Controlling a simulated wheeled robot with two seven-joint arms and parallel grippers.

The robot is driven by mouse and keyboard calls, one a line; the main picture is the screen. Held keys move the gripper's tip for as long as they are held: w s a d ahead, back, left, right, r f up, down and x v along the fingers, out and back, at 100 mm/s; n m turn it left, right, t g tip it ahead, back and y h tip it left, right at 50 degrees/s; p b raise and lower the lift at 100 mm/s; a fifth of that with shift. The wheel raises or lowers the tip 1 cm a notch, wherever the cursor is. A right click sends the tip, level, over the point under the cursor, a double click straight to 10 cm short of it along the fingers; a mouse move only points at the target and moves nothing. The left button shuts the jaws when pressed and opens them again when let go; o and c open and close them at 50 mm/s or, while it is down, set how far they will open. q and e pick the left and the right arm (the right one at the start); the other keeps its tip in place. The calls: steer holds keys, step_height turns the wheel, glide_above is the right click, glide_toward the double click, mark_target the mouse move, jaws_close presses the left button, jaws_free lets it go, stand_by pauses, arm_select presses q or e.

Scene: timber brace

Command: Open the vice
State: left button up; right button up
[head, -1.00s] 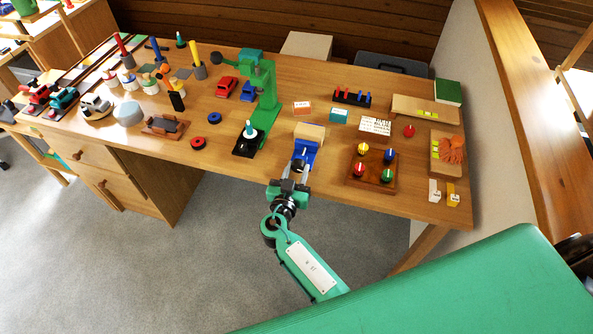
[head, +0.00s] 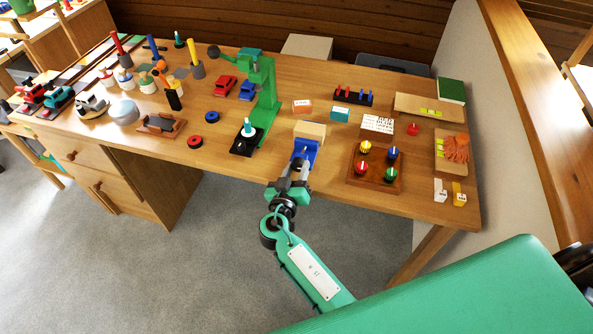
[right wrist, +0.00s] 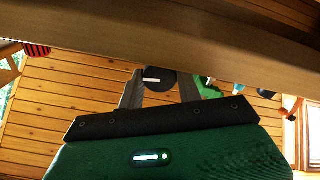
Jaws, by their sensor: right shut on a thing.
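The blue vice (head: 305,150) is at the front edge of the workbench in the head view. A pale wooden block (head: 310,130) sits at its jaws; whether there is a gap between them is too small to tell. My right gripper (head: 297,172) is at the front of the vice, shut on its handle. The handle is mostly hidden by the fingers in the head view. In the right wrist view the two fingers (right wrist: 157,88) reach to a dark round part with a pale strip. My left gripper is not in view.
The workbench (head: 240,190) has a green press (head: 265,100) left of the vice and a wooden tray with coloured knobs (head: 375,182) to its right. Red and blue rings (head: 195,142) lie farther left. The bench edge (right wrist: 200,62) crosses the right wrist view.

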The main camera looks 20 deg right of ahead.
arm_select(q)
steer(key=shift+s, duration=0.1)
arm_select(e)
steer(key=o, duration=1)
steer(key=shift+s+a+f, duration=0.15)
steer(key=shift+s+a, duration=0.15)
steer(key=shift+s, duration=0.15)
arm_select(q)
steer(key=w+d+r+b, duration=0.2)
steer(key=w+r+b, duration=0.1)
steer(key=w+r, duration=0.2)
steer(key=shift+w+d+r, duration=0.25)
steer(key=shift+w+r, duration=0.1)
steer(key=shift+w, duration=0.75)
arm_select(e)
steer(key=v, duration=1.2)
steer(key=shift+s+a, duration=0.25)
steer(key=shift+s, duration=0.05)
